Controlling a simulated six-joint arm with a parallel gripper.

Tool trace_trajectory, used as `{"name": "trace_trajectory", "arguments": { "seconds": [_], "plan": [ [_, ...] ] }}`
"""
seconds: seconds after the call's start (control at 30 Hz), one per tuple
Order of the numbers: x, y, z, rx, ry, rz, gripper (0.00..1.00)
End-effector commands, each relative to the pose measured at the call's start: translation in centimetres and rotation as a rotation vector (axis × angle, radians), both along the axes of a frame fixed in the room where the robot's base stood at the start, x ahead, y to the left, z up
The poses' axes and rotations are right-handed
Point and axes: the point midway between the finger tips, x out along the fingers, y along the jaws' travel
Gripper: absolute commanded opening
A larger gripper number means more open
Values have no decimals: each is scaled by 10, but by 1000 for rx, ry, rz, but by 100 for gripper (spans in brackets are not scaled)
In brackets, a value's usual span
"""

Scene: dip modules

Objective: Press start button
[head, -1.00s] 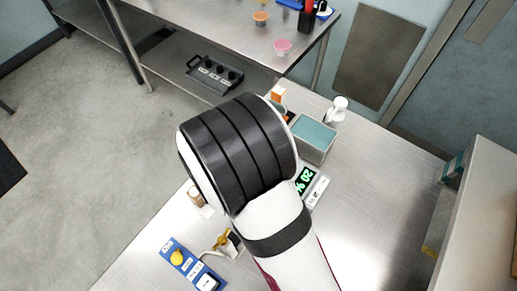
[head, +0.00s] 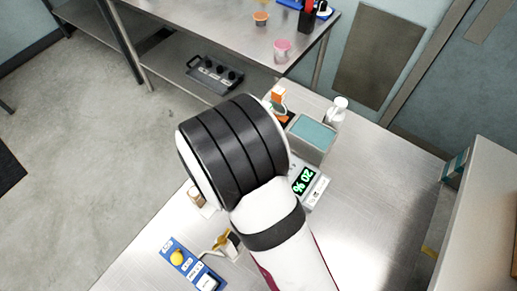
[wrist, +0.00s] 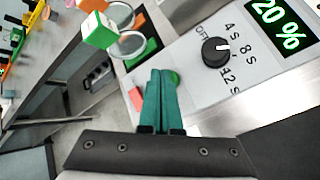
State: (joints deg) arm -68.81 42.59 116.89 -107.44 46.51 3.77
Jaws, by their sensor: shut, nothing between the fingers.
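The grey control unit with a green "20 %" display (head: 305,180) sits on the steel table, partly hidden by my arm in the head view. In the wrist view its display (wrist: 278,24) and black knob (wrist: 214,52) show clearly. A green button (wrist: 175,79) shows on its panel, mostly hidden behind my fingers; I cannot read a start label. A coral-red piece (wrist: 136,100) lies left of the fingers. My gripper (wrist: 160,74) has teal fingers shut together, empty, with tips over or beside the green button; contact cannot be told.
A teal-topped box (head: 313,132) and a white bottle (head: 338,108) stand behind the unit. The table's right side is clear.

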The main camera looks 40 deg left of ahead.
Motion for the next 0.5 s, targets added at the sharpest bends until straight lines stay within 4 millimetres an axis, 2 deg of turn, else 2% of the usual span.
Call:
{"name": "trace_trajectory", "arguments": {
  "seconds": [0.5],
  "plan": [
    [0, 0, -6, -1, 0, 1, 0]
  ]
}}
